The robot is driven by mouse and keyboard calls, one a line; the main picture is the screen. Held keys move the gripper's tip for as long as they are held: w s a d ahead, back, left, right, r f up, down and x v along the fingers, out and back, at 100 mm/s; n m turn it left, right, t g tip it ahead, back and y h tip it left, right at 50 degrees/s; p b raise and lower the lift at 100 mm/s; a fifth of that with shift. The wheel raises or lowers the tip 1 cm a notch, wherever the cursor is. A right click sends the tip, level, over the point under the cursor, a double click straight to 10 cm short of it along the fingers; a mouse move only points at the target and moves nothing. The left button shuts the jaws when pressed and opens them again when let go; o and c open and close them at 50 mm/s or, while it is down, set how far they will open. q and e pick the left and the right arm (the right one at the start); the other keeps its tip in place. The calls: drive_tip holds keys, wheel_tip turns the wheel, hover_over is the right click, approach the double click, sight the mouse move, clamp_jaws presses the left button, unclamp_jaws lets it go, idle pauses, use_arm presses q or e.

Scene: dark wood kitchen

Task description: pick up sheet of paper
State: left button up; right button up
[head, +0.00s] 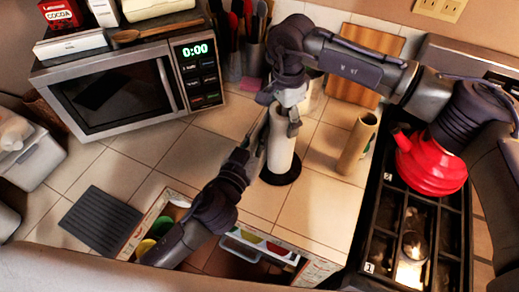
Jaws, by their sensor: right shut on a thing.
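A white paper roll (281,152) stands upright on a round black base (281,176) in the middle of the tiled counter. My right gripper (291,124) comes down from above and is shut on the top of the roll. It hides the top of the roll. My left gripper (252,143) is at the left side of the roll, close to it. Its fingertips are small and dark, so I cannot tell whether they are open or touch the roll. No separate loose sheet is clearly visible.
A brown cylinder (358,144) stands right of the roll. The stove with a red kettle (430,163) is at the right. A microwave (125,85) stands at the back left. A black ribbed mat (102,221) lies front left.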

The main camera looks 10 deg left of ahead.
sight(260, 122)
use_arm(q)
drive_tip(key=shift+c, duration=0.3)
clamp_jaws()
drive_tip(key=shift+r, duration=0.15)
drive_tip(key=shift+r, duration=0.25)
wheel_tip(260, 122, up, 3)
drive_tip(key=shift+r, duration=0.1)
drive_tip(key=v, duration=1.8)
